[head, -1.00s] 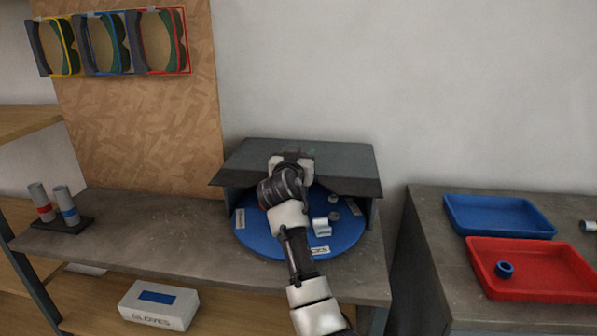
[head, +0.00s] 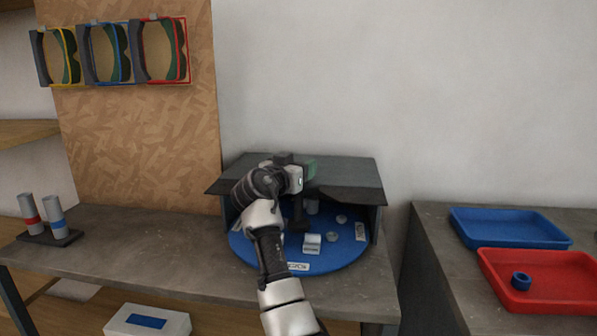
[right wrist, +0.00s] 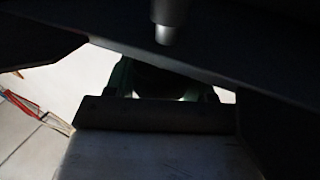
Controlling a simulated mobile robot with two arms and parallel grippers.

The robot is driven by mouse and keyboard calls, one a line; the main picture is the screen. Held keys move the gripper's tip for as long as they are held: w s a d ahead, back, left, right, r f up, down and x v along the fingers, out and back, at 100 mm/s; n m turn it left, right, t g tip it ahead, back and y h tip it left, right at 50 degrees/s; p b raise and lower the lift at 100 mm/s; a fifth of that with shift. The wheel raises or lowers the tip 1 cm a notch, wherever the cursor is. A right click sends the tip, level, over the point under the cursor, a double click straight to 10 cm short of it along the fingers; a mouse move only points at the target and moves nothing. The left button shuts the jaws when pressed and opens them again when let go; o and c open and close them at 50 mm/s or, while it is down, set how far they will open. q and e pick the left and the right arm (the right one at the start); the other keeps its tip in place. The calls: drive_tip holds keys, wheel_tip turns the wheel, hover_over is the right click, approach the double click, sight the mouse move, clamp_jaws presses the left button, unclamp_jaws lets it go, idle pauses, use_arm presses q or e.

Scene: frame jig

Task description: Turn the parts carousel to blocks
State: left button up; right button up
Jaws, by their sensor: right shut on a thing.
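The parts carousel (head: 252,249) is a round blue turntable under a grey hood. Its front label (head: 297,266), partly readable as "BLOCKS", faces the front edge near the middle. A pale block (head: 312,243) sits on the disc behind the label. My right gripper (head: 300,224) reaches down through the hood's opening to the disc; its fingers are dark and partly hidden by my wrist. It is shut on part of the carousel, though the exact gripped part is unclear. The right wrist view is dark, with a grey cylindrical end at its top. My left gripper is out of view.
Small round grey parts (head: 342,219) lie on the disc. To the right are a blue tray (head: 505,231) and a red tray (head: 560,298).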

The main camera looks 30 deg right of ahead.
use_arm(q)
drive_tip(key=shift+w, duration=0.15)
use_arm(e)
drive_tip(key=shift+r, duration=0.3)
drive_tip(key=o, duration=1)
drive_tip(key=shift+o, duration=1.4)
drive_tip(key=shift+f, duration=0.2)
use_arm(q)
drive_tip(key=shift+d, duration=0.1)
use_arm(e)
drive_tip(key=shift+a, duration=0.1)
drive_tip(key=shift+s+a+f, duration=0.1)
drive_tip(key=shift+s+a, duration=0.05)
drive_tip(key=shift+a, duration=0.2)
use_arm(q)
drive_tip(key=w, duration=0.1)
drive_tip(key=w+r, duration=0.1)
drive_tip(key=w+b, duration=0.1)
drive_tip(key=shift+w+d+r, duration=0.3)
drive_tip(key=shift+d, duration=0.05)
use_arm(e)
drive_tip(key=v, duration=1)
drive_tip(key=shift+d+r, duration=0.1)
drive_tip(key=shift+r, duration=0.15)
